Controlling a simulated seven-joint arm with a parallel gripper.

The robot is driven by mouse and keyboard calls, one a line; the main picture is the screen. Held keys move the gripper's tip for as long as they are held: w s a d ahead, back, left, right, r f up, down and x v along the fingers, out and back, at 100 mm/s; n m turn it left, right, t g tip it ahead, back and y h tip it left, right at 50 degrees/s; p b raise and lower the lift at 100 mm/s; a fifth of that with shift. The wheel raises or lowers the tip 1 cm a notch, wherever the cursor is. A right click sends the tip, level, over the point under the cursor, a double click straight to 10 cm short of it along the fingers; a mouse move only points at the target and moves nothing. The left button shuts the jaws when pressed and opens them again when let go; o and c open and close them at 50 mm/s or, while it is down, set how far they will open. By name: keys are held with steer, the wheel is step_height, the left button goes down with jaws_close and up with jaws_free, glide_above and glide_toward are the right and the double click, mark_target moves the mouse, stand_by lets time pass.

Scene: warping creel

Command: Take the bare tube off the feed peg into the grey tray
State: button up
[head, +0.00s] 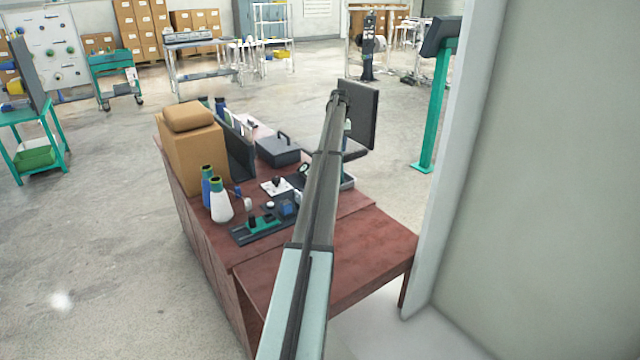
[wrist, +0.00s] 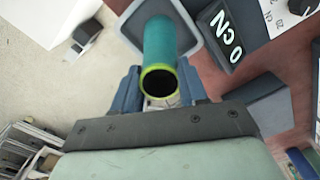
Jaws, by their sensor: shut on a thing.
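A teal tube (wrist: 160,42) with a yellow-green rim and an open, hollow end shows in the wrist view, with no yarn visible on it. My gripper (wrist: 160,88) is shut on the tube, with a blue-grey finger on each side near its rimmed end. Behind the tube's far end is a grey, square, rounded-corner rim (wrist: 196,32); I cannot tell whether it is the grey tray or part of a stand. In the head view my arm reaches over the table and hides the gripper. A light-rimmed tray (head: 348,183) shows partly behind the arm. I cannot make out the feed peg.
The red-brown table (head: 355,240) carries a cardboard box (head: 190,150), blue and white yarn cones (head: 220,203), a dark case (head: 278,150) and a green-and-black fixture (head: 258,229). A dark screen (head: 362,110) stands near the arm's end. A pale wall (head: 540,180) is at right. The table's front is clear.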

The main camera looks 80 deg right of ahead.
steer(key=shift+f, duration=0.25)
steer(key=o, duration=1.4)
steer(key=shift+o, duration=0.2)
steer(key=shift+r, duration=0.1)
steer(key=shift+r, duration=3.45)
step_height(320, 180, up, 14)
steer(key=shift+w+f, duration=0.1)
